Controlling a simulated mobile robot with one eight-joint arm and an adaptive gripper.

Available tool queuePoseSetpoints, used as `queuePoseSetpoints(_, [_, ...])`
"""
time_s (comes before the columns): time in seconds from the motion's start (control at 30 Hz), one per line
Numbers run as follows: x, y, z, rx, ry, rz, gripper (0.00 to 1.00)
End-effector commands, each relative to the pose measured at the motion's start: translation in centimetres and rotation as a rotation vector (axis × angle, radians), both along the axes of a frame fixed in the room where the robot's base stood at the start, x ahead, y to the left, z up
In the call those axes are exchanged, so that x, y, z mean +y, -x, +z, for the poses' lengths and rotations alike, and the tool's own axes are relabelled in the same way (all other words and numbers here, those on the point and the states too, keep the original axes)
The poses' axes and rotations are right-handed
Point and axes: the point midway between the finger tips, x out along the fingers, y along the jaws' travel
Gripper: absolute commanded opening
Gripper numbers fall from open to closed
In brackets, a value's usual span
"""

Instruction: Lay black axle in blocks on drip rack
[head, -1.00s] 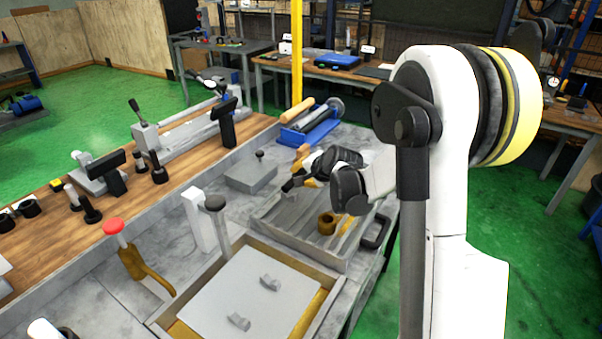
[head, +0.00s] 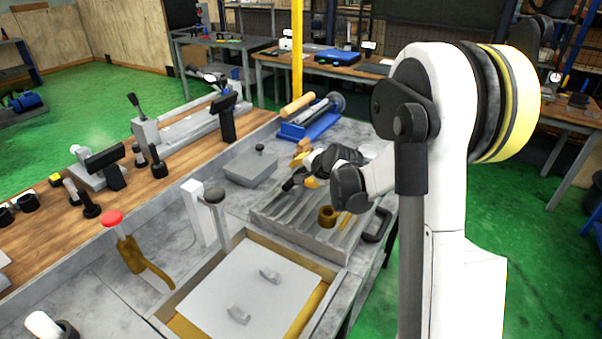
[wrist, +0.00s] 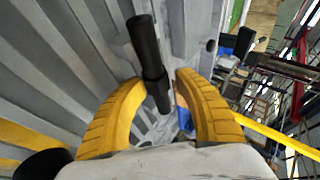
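The black axle (wrist: 147,45), a dark rod with a thicker collar, lies between the yellow fingers of my gripper (wrist: 160,84) in the wrist view. The fingers are closed around it and it appears held, clear of the ribbed grey tray. In the head view my gripper (head: 303,176) is above the far left part of that tray, and part of the axle (head: 290,184) shows as a small dark piece. Two small light grey notched blocks (head: 269,275) (head: 238,313) stand on a flat pale plate (head: 222,281), apparently the drip rack, at the lower middle. Both blocks are empty.
The ribbed tray (head: 283,226) holds a brown ring (head: 327,216). A grey post with a dark knob (head: 214,197) and a white post (head: 196,213) stand between bench and plate. A blue stand (head: 304,127) lies behind.

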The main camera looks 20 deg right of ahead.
Motion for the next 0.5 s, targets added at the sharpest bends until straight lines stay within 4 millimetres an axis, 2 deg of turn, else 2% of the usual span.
queuePoseSetpoints(0.17, [-0.1,0.8,0.4,0.004,0.000,0.001,0.48])
queuePoseSetpoints(0.5, [-0.4,6.2,4.8,0.001,-0.001,-0.001,0.48])
